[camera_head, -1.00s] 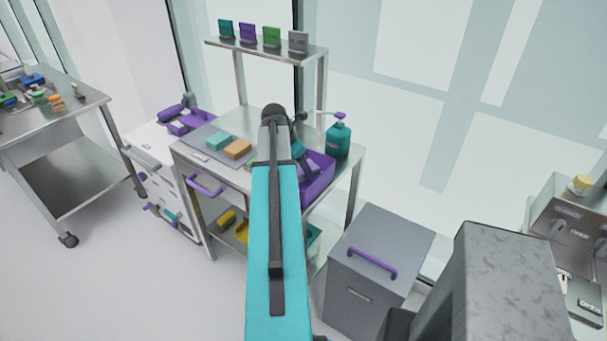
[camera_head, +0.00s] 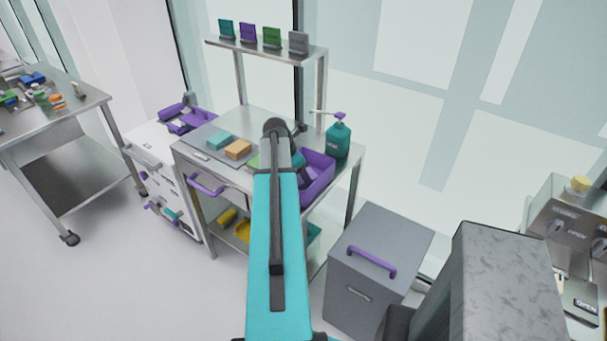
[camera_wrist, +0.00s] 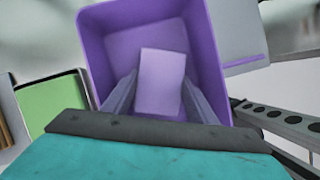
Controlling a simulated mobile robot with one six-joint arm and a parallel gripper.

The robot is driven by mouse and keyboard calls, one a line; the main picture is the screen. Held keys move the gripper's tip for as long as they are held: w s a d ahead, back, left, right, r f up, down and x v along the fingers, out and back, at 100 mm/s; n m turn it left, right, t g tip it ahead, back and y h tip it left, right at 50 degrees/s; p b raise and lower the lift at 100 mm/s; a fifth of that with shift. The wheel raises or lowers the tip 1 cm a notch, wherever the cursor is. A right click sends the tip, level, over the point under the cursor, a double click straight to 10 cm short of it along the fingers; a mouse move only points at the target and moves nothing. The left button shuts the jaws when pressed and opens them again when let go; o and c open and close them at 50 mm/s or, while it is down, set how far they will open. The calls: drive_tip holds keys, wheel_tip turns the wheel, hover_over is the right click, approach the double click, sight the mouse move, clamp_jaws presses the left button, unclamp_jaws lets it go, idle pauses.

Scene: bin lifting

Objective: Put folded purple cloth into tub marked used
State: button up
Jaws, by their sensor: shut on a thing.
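The folded purple cloth (camera_wrist: 160,82) is a pale purple block between the two fingers of my gripper (camera_wrist: 158,98) in the wrist view. My gripper is shut on it. The cloth and fingertips are over the opening of a deeper purple tub (camera_wrist: 211,45); I cannot tell how far inside they are. In the head view the purple tub (camera_head: 320,186) stands at the right of the metal cart, partly behind my arm. The cloth is hidden there. No marking on the tub is readable.
A grey tray (camera_head: 201,141) on the cart holds a teal cloth (camera_head: 219,141) and an orange cloth (camera_head: 238,149). A grey bin (camera_head: 375,265) is right of the cart.

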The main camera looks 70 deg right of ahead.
drive_tip(key=shift+f, duration=0.3)
drive_tip(key=o, duration=0.7)
drive_tip(key=shift+o, duration=0.2)
drive_tip(key=shift+r, duration=0.2)
drive_tip(key=b+v, duration=0.3)
drive_tip(key=v, duration=0.9)
drive_tip(key=shift+w, duration=0.1)
idle(0.6)
drive_tip(key=shift+f, duration=0.1)
